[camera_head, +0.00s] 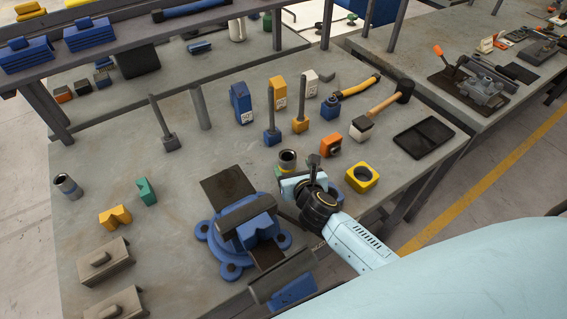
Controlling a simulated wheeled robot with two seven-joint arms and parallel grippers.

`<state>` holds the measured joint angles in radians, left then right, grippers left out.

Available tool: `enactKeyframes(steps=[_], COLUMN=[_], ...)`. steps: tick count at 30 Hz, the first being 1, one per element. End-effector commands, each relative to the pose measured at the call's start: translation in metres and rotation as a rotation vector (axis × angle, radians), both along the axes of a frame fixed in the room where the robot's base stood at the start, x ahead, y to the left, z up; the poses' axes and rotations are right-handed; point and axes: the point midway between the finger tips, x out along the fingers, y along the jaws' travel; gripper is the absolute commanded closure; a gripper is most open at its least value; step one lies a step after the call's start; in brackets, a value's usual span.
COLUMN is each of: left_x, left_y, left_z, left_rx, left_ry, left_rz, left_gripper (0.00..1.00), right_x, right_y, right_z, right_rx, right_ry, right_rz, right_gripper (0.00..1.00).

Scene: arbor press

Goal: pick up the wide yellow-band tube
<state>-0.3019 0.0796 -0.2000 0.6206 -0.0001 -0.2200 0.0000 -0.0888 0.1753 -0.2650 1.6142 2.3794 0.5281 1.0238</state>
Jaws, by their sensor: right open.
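A short grey metal tube (287,160) stands upright near the middle of the bench, just up and left of my right gripper. Its lower part is partly covered, and its band colour is hard to make out. A second grey tube (67,186) stands upright at the left edge of the bench, with a bluish band. I cannot tell for sure which has the yellow band. My right gripper (313,172) is open over the bench, beside the nearer tube and apart from it. My left gripper is not in view.
A blue vise (245,228) stands at the bench's front. A yellow block with a round hole (361,177) and an orange block (330,146) lie right of the gripper. Upright rods, a hammer (385,106) and a black tray (424,138) are farther back.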

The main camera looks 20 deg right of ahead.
Motion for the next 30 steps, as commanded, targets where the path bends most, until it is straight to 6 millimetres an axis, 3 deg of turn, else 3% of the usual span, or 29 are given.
enactKeyframes(steps=[15, 24, 30], left_x=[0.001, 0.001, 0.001], left_y=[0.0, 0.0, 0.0], left_z=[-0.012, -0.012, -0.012], left_rx=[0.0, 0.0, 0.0], left_ry=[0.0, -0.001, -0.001], left_rz=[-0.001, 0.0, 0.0], left_gripper=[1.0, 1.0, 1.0], right_x=[0.058, 0.062, 0.062], right_y=[-0.003, -0.003, -0.003], right_z=[-0.021, -0.021, -0.021], right_rx=[-0.007, -0.006, -0.006], right_ry=[-0.002, -0.002, -0.002], right_rz=[0.004, 0.005, 0.005], right_gripper=[0.28, 0.28, 0.53])
